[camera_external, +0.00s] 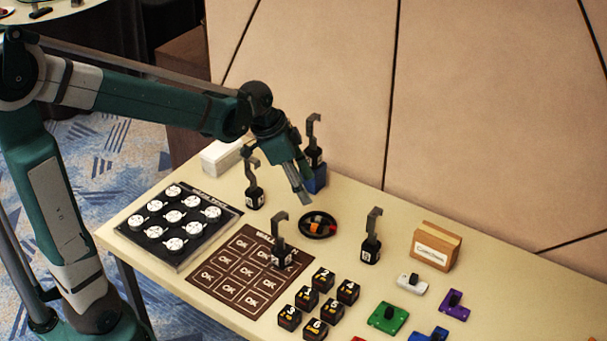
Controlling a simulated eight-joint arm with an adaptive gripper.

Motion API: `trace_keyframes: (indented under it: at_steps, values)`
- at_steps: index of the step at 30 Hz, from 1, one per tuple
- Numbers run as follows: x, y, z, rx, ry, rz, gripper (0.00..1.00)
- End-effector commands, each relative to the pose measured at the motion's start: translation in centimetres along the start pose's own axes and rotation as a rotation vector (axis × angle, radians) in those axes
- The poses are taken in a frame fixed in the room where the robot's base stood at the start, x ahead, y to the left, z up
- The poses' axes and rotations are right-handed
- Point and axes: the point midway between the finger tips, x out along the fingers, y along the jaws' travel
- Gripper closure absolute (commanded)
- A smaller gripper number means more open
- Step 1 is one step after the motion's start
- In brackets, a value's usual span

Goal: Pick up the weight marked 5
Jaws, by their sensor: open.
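Several small black cubes with white numbers stand in a group at the front middle of the table. The one that seems to read 5 (331,311) is at the right of the group, between the cube marked 4 (347,291) and the cube marked 6 (315,330). Several black weights with grey hooks stand upright farther back, such as one at the left (254,198), one on the brown mat (281,254) and one at the right (371,248). Their small labels are too small to read. My gripper (303,196) is open, above the table's back part, apart from the cubes.
A black dish (317,225) with coloured pieces lies below my gripper. A blue block (315,180) stands under the rear hooked weight. A rack of white discs (178,219) is left. A cardboard box (435,246) and coloured pieces, including a green one (387,319), are right.

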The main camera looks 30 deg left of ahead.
Motion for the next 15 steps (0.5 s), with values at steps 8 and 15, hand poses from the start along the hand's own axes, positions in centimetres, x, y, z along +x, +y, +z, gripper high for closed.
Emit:
trace_keyframes:
  at_steps: [8, 15]
  values:
    - [3.2, -0.3, -3.4, 0.136, -0.007, 0.069, 0.52]
    - [6.4, -0.3, -5.8, 0.257, -0.006, 0.128, 0.52]
